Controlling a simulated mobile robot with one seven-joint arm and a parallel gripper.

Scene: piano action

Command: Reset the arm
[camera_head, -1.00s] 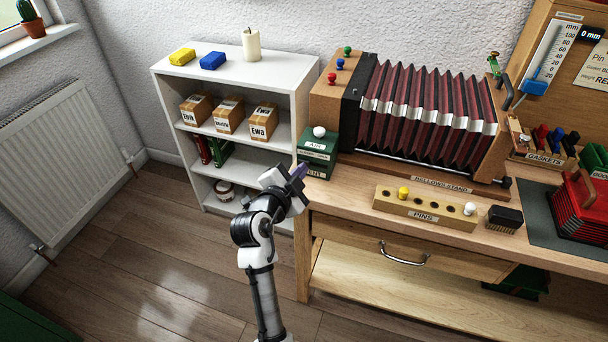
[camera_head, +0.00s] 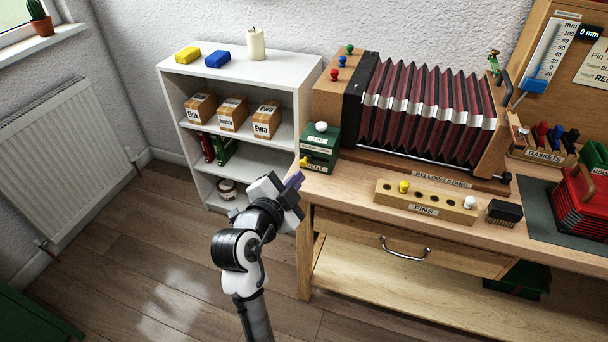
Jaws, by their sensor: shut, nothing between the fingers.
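My arm (camera_head: 238,250) reaches up from the bottom of the head view, in white and black links, over the wooden floor. My gripper (camera_head: 294,181) is at its end, with purple-tipped fingers, in front of the shelf and beside the left end of the workbench. It is shut and holds nothing. The gripper's body partly hides the gap between shelf and bench.
The workbench (camera_head: 345,212) carries the bellows stand (camera_head: 425,110), a green vent box (camera_head: 318,150), a pin block (camera_head: 425,203) and a black brush (camera_head: 504,214). The white shelf (camera_head: 245,73) holds boxes, a candle and blocks.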

